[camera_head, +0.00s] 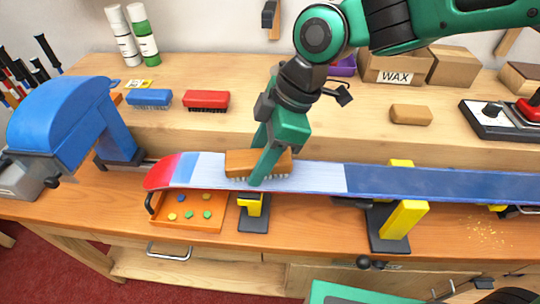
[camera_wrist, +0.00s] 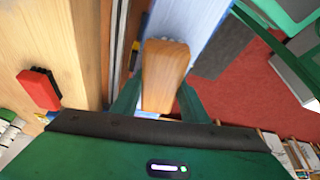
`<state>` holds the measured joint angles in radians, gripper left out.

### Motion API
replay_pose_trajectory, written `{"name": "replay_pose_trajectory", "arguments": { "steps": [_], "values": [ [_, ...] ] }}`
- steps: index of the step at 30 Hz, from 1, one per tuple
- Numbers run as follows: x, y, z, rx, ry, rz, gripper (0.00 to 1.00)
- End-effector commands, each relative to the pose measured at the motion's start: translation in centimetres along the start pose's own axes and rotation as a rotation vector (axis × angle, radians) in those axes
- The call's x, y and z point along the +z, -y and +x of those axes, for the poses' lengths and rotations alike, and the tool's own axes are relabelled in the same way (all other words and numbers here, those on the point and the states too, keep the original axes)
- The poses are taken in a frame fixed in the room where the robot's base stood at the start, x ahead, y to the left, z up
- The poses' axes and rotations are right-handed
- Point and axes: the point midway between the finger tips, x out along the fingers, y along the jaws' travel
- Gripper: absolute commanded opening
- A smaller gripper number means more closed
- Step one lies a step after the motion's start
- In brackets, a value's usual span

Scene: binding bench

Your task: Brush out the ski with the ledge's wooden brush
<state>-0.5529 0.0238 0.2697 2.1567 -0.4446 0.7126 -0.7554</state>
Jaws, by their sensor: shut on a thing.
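The wooden brush (camera_head: 240,161) is held in my gripper (camera_head: 262,170), bristles down, on or just above the ski's base; I cannot tell whether they touch. In the wrist view the brush (camera_wrist: 164,75) sits between the two green fingers (camera_wrist: 158,100). The ski (camera_head: 320,178) lies base up across the bench, with a red and pale blue tip at the left. It is pale blue-white from the tip to near the middle and darker blue to the right. The ski also shows in the wrist view (camera_wrist: 190,20). The ledge (camera_head: 330,125) runs behind the ski.
Yellow-topped supports (camera_head: 402,222) stand under the ski. A blue clamp-like machine (camera_head: 65,120) stands at the left near the tip. An orange tray (camera_head: 190,222) sits below the ski. A blue brush (camera_head: 149,97), a red brush (camera_head: 206,100) and a tan block (camera_head: 411,115) lie on the ledge.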

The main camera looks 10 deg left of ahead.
Motion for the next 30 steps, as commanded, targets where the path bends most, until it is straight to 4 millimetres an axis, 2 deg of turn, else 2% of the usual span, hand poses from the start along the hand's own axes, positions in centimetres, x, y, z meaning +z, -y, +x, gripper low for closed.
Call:
{"name": "replay_pose_trajectory", "arguments": {
  "steps": [7,16,30],
  "values": [
    [-0.7,-0.1,0.3,-0.002,0.000,-0.001,0.02],
    [-2.8,-0.5,1.1,-0.002,0.000,-0.002,0.02],
    [-4.7,-0.9,2.0,-0.001,0.000,-0.002,0.02]
  ]
}}
